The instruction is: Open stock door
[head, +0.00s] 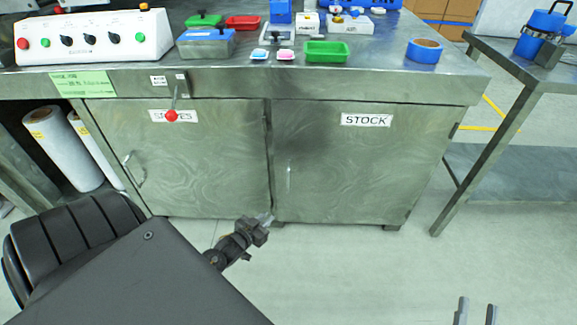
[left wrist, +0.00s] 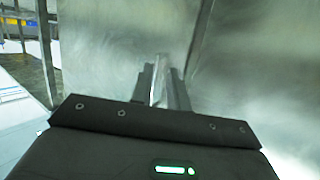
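The stock door (head: 345,175) is the right-hand grey metal door of the cabinet, labelled STOCK (head: 366,120). It looks closed, flush with its frame. Its thin upright handle (head: 290,177) is near its left edge. My left gripper (head: 268,219) is at the bottom of the seam between the two doors, below and left of the handle and apart from it. In the left wrist view its fingers (left wrist: 161,88) stand slightly apart before blurred metal; a pale strip shows between them, and I cannot tell what it is. My right gripper (head: 476,311) is open and empty over the floor.
The left door (head: 200,165) is closed, with a red-knobbed lever (head: 171,115) above it. The worktop carries a control box (head: 90,38), trays and a blue tape roll (head: 424,50). A side table (head: 545,75) stands right. The floor before the stock door is clear.

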